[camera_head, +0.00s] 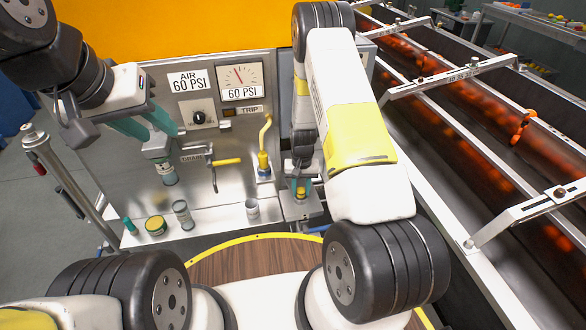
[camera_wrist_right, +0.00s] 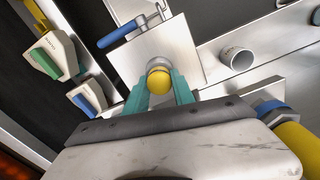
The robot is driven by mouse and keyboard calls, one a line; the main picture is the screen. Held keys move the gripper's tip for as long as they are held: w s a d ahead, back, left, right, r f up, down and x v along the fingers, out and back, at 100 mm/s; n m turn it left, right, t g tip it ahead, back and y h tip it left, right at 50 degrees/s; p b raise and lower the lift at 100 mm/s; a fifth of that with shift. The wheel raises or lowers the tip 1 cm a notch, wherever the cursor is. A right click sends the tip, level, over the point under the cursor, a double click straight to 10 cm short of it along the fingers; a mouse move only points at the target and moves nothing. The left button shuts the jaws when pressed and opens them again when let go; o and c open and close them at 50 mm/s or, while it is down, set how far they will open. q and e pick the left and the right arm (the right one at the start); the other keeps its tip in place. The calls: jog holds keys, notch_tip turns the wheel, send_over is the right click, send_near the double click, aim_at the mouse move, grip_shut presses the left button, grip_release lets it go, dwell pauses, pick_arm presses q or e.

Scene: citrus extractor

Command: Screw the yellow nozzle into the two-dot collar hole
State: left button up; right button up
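The yellow nozzle (camera_wrist_right: 159,80) shows as a rounded yellow tip between the teal fingertips of my right gripper (camera_wrist_right: 162,90) in the right wrist view. The fingers lie close on both sides and appear shut on it. A silvery round fitting on a metal plate (camera_wrist_right: 178,50) lies just beyond the tip; I cannot make out any dots or tell whether the two touch. In the head view my right gripper (camera_head: 301,183) is low beside the panel, partly hidden by its arm. My left gripper (camera_head: 148,128) is open and empty, in front of the panel's left side.
A metal panel (camera_head: 222,140) carries a gauge, a knob and a yellow-handled drain lever (camera_head: 226,162). A conveyor with oranges (camera_head: 455,100) runs along the right.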

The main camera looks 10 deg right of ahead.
aim_at(301, 188)
jog(key=m, duration=0.5)
jog(key=shift+m, duration=0.3)
jog(key=o, duration=1)
jog(key=shift+o, duration=0.2)
notch_tip(301, 188, up, 12)
